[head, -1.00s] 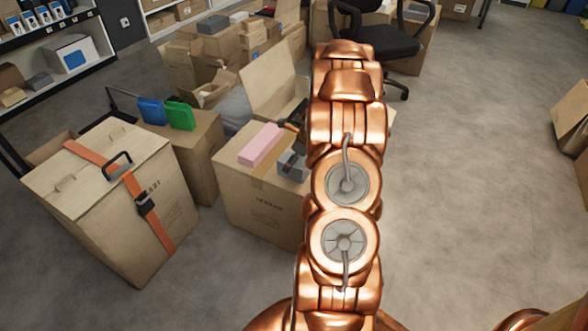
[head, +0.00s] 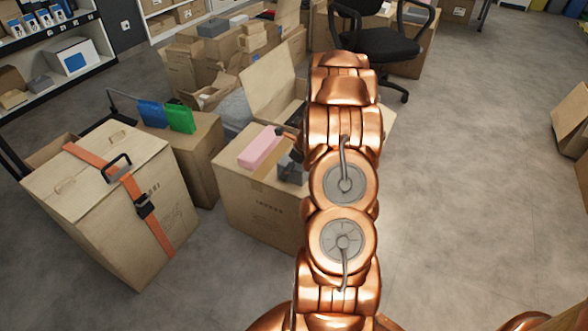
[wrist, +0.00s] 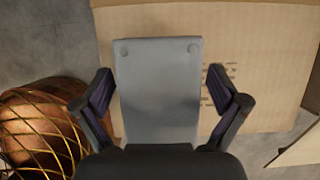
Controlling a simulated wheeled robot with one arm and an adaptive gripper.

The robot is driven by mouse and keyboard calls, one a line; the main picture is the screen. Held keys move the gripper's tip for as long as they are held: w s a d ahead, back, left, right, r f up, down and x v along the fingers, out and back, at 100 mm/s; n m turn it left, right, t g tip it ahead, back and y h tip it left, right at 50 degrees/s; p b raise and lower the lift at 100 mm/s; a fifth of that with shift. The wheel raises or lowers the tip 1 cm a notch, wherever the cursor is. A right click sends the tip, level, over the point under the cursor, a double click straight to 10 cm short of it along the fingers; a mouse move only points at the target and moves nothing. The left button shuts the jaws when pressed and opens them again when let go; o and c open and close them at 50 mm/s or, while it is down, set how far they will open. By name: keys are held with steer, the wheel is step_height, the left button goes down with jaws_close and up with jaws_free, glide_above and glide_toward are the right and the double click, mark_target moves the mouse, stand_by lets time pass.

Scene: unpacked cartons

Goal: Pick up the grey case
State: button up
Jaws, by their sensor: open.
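The grey case (head: 291,168) lies on top of a cardboard carton (head: 262,200), beside a pink block (head: 261,147). My arm hides part of the case in the head view. In the wrist view the grey case (wrist: 158,95) is a smooth pale panel with two round feet near its far edge. My gripper (wrist: 162,105) is open, with one dark finger on each side of the case. A gap shows on both sides near the fingertips. The near end of the case is hidden by the gripper's body.
A strapped carton (head: 112,205) stands at left, and a carton with a blue box (head: 151,113) and a green box (head: 180,118) stands behind it. An open flap (head: 268,84) rises behind the case. An office chair (head: 378,42) is farther back.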

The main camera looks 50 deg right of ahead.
steer(key=shift+f+p, duration=0.15)
steer(key=shift+p, duration=0.2)
stand_by(0.4)
steer(key=shift+c, duration=0.2)
steer(key=c, duration=1.3)
steer(key=shift+d+b, duration=0.1)
steer(key=shift+b, duration=0.65)
step_height(320, 180, up, 4)
steer(key=shift+r+p, duration=0.15)
steer(key=shift+p, duration=0.8)
steer(key=s+d, duration=0.1)
steer(key=s, duration=0.4)
steer(key=s+d+p, duration=0.1)
steer(key=s+d, duration=0.1)
steer(key=s, duration=0.3)
steer(key=s+d+r+p, duration=0.1)
steer(key=s, duration=0.4)
steer(key=shift+s+d+r, duration=0.1)
steer(key=shift+s+d, duration=0.1)
steer(key=shift+d, duration=0.1)
